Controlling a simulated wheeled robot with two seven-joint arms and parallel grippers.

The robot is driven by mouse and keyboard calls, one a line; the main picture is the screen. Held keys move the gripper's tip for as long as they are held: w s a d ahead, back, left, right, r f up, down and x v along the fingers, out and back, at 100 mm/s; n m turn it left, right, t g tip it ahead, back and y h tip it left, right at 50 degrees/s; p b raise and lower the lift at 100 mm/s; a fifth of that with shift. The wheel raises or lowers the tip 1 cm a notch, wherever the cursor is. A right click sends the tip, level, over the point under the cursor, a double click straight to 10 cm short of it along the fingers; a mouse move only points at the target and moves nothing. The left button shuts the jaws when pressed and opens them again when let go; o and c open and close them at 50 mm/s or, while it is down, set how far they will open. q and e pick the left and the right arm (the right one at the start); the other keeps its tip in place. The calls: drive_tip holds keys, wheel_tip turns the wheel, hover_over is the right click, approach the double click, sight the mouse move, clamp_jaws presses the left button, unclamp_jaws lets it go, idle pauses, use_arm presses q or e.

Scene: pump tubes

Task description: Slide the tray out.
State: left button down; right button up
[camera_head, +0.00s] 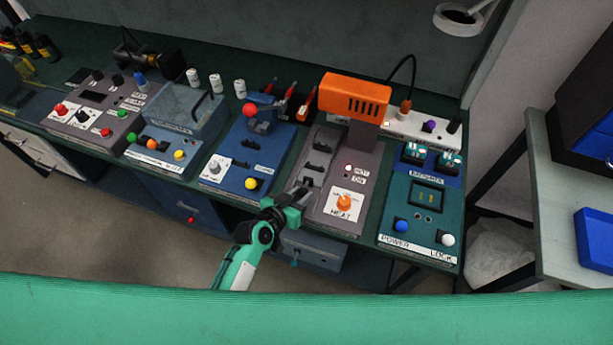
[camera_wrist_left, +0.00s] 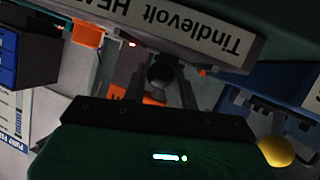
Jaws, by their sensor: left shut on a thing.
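The heat station (camera_head: 360,185) is a grey unit with an orange hood (camera_head: 355,95) and an orange knob. A dark grey slotted tray (camera_head: 316,163) lies along its left side, with its front end near the bench edge. My left gripper (camera_head: 297,190) is at the tray's front end, with its arm coming up from below. In the left wrist view the gripper's fingers (camera_wrist_left: 162,76) are shut around a dark round knob (camera_wrist_left: 160,72), just under the label strip (camera_wrist_left: 205,32) of the heat station. The tray itself is mostly hidden in that view. My right gripper is not in view.
A blue station (camera_head: 245,155) with a yellow button stands left of the heat station. A teal power and lock station (camera_head: 425,205) stands right. A grey drawer box (camera_head: 312,252) hangs under the bench. The floor in front of the bench is clear.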

use_arm(q)
drive_tip(key=s+a, duration=0.2)
drive_tip(key=s, duration=0.3)
drive_tip(key=shift+s+p, duration=0.35)
drive_tip(key=shift+p, duration=0.05)
drive_tip(key=c, duration=1.1)
unclamp_jaws()
drive_tip(key=b+v, duration=0.3)
drive_tip(key=v, duration=1)
drive_tip(key=shift+s+a, duration=0.15)
drive_tip(key=shift+s, duration=0.15)
